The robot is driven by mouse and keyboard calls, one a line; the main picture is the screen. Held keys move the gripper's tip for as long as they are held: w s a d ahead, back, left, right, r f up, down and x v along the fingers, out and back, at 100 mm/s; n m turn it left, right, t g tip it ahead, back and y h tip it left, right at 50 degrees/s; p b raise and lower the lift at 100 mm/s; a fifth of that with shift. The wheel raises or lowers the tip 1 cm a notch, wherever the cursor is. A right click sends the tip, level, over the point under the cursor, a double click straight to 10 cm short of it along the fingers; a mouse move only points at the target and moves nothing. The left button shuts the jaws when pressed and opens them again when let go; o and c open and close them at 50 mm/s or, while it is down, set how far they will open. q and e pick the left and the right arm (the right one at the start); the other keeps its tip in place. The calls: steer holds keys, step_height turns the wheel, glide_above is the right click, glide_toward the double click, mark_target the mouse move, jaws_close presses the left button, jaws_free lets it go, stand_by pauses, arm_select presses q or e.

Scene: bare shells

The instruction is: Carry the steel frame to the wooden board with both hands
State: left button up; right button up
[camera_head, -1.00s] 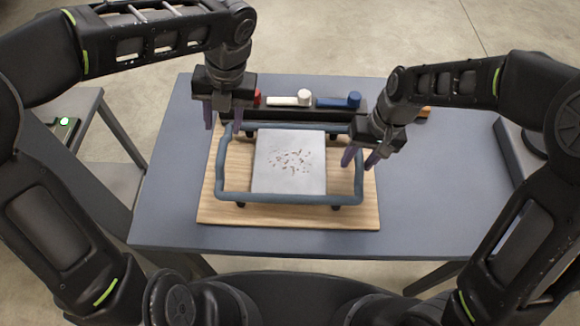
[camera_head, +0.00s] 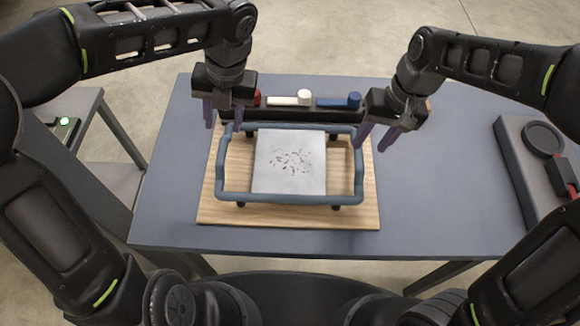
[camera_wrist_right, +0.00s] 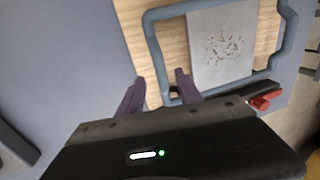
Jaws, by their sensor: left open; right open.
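The steel frame (camera_head: 290,198) is a blue-grey tubular rectangle with short dark feet and a pale speckled plate (camera_head: 290,165) in its middle. It rests on the wooden board (camera_head: 215,212), and it also shows in the right wrist view (camera_wrist_right: 152,30). My left gripper (camera_head: 220,116) is open and empty above the frame's far left corner. My right gripper (camera_head: 374,143) is open and empty, above the board's right edge, just outside the frame's far right corner.
A dark rack (camera_head: 285,112) with a white tool (camera_head: 300,98) and a blue tool (camera_head: 340,101) stands behind the board. A side stand (camera_head: 530,150) is at the right, and another (camera_head: 75,125) at the left.

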steer(key=r, duration=0.4)
steer(key=shift+d, duration=0.4)
steer(key=shift+s+f, duration=0.1)
